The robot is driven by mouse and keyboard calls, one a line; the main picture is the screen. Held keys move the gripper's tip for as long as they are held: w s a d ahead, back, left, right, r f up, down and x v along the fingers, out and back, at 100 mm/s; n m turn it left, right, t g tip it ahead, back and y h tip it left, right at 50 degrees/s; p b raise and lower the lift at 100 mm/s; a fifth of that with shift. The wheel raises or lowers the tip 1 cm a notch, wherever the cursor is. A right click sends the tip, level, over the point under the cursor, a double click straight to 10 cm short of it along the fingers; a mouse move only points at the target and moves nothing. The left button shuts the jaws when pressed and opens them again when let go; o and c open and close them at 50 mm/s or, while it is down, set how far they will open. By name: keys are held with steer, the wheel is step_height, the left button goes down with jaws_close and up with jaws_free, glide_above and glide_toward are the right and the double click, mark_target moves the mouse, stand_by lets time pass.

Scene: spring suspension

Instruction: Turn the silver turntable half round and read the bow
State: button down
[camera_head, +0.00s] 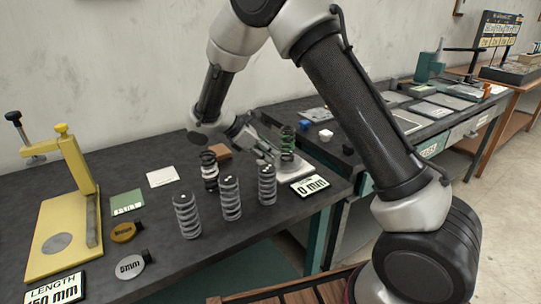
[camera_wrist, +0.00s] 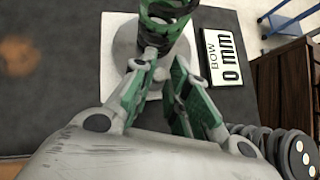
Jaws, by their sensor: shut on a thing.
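The silver turntable (camera_wrist: 152,85) sits on a white plate on the dark bench. A green and black coil spring (camera_head: 287,137) stands on it, and its upper coils show at the top of the wrist view (camera_wrist: 168,9). My gripper (camera_wrist: 160,62) reaches in low beside the spring, with its green-padded fingers shut on a silver part of the turntable. The exact contact is partly hidden by the fingers. The bow readout (camera_wrist: 222,46) lies to the right and reads 0 mm; it also shows in the head view (camera_head: 310,186).
Several grey springs (camera_head: 230,198) stand in front, left of the readout. A darker spring (camera_head: 209,170) and a brown block (camera_head: 219,151) are close by. A yellow length gauge (camera_head: 72,215) stands at the left. A second bench (camera_head: 430,130) with tools is at the right.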

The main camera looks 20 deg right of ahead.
steer(key=shift+w+m+g, duration=0.5)
steer(key=shift+m+g, duration=0.15)
steer(key=shift+m, duration=0.2)
steer(key=shift+w+m+g, duration=0.45)
steer(key=shift+m+g, duration=0.2)
steer(key=shift+m, duration=0.2)
steer(key=shift+w+d+m+g+y, duration=0.15)
steer(key=shift+w+m+g+y, duration=0.35)
steer(key=shift+m+g, duration=0.4)
steer(key=shift+w+d+m+g+y, duration=0.15)
steer(key=shift+w+m+g+y, duration=0.35)
steer(key=shift+m, duration=0.7)
steer(key=shift+w+d+m+g+y, duration=0.3)
steer(key=shift+w+m+g+y, duration=0.25)
steer(key=shift+m, duration=0.45)
steer(key=shift+w+d+m+g+y, duration=0.4)
steer(key=shift+m+g, duration=0.25)
steer(key=shift+m, duration=0.35)
steer(key=shift+w+d+m+g+y, duration=0.2)
steer(key=shift+d+m+g+y, duration=0.1)
steer(key=shift+m+y, duration=0.4)
steer(key=shift+w+d+m+g+y, duration=0.25)
steer(key=shift+m+y, duration=0.2)
steer(key=shift+m, duration=0.35)
steer(key=shift+d+m, duration=0.1)
steer(key=shift+m, duration=0.2)
steer(key=c, duration=1.4)
jaws_free()
